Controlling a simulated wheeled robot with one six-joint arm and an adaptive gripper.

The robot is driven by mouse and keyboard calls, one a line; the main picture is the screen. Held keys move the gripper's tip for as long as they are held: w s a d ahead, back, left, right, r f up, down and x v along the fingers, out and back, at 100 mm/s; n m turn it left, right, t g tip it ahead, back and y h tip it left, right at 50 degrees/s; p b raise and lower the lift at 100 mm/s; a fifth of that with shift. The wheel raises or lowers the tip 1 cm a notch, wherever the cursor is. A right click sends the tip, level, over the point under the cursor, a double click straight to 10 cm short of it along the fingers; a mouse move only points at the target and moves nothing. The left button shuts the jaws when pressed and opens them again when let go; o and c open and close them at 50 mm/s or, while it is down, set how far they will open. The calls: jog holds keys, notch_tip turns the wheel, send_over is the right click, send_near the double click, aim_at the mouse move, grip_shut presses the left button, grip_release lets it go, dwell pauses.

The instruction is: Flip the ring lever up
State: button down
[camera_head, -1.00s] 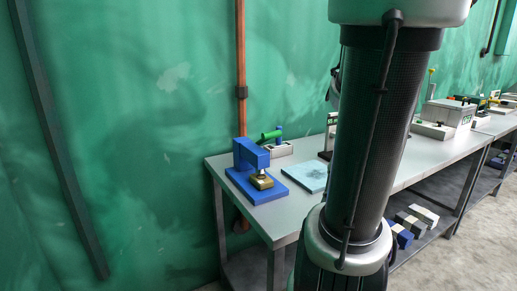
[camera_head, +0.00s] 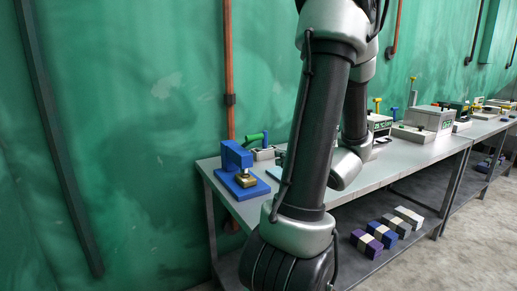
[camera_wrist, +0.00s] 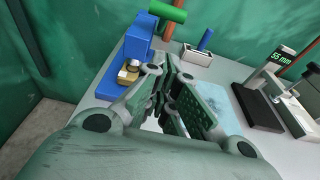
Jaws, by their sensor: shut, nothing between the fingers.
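No part that I can clearly identify as a ring lever shows in either view. In the wrist view a green cylinder handle (camera_wrist: 167,12) is at the top edge, beside a grey box with a blue stick (camera_wrist: 198,55). In the head view the green handle (camera_head: 252,137) slants above the grey box (camera_head: 264,153) at the bench's far left. My gripper (camera_wrist: 178,72) is shut and empty in the wrist view, above the bench. It appears in front of the blue press (camera_wrist: 136,40) and the light blue plate (camera_wrist: 207,98). In the head view my arm hides the gripper.
The blue press (camera_head: 238,165) holds a brass block (camera_head: 246,179) near the bench's left end. A gauge reading 55 mm (camera_wrist: 281,58) stands at right in the wrist view. The green wall is close behind. Several striped blocks (camera_head: 383,233) lie on the lower shelf.

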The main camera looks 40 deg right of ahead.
jog(key=r+x, duration=0.2)
jog(key=x, duration=1.1)
jog(key=shift+w+r, duration=0.25)
jog(key=shift+r, duration=0.1)
jog(key=shift+r, duration=0.1)
jog(key=shift+w+r+g, duration=0.15)
jog(key=shift+r+g, duration=0.15)
jog(key=shift+r, duration=0.15)
